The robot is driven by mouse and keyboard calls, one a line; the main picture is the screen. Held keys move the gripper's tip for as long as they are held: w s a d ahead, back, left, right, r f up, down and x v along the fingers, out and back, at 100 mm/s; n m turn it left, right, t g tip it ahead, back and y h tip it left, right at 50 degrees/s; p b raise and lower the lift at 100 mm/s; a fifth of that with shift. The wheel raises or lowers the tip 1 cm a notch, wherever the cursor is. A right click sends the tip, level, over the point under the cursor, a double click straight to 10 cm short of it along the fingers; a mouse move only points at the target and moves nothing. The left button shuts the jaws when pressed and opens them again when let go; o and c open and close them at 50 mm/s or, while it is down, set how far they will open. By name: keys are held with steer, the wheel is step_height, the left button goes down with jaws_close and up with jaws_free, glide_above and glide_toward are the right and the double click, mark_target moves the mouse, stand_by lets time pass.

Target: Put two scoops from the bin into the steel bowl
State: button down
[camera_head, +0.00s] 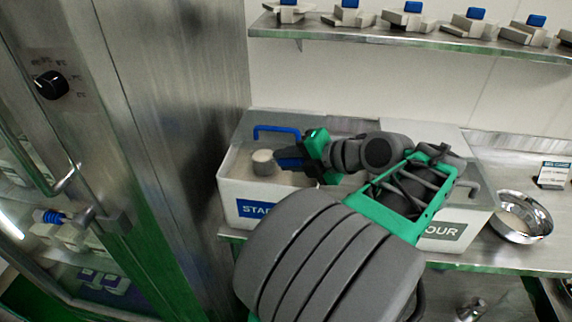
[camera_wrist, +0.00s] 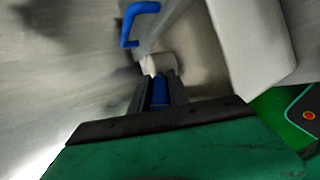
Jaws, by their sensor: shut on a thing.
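My gripper (camera_head: 287,160) is shut on the blue handle of a scoop, whose handle (camera_wrist: 159,91) shows between the fingers in the wrist view. The scoop's pale grey cup (camera_head: 263,162) is at or above the pale contents of the left white bin (camera_head: 228,190); I cannot tell if it touches them or holds any. The bin's blue label is partly hidden by my arm and begins "STA". The steel bowl (camera_head: 537,232) stands on the counter at the right, far from my gripper. Its inside looks pale, but I cannot tell whether it holds powder.
A second bin (camera_head: 478,222), labelled "OUR" where visible, stands between the left bin and the bowl, under my arm. A blue bar handle (camera_head: 277,130) is at the left bin's back. A steel cabinet (camera_head: 185,120) stands close left. A shelf (camera_head: 400,37) with blue-topped parts runs above.

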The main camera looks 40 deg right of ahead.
steer(key=shift+s+d+r+p, duration=0.15)
steer(key=shift+r+p, duration=0.25)
steer(key=shift+r, duration=1.1)
steer(key=shift+t, duration=0.6)
steer(key=r+p, duration=0.2)
steer(key=p, duration=0.1)
steer(key=s+r+p, duration=0.1)
steer(key=r+p, duration=0.1)
steer(key=p, duration=0.2)
steer(key=shift+r, duration=0.35)
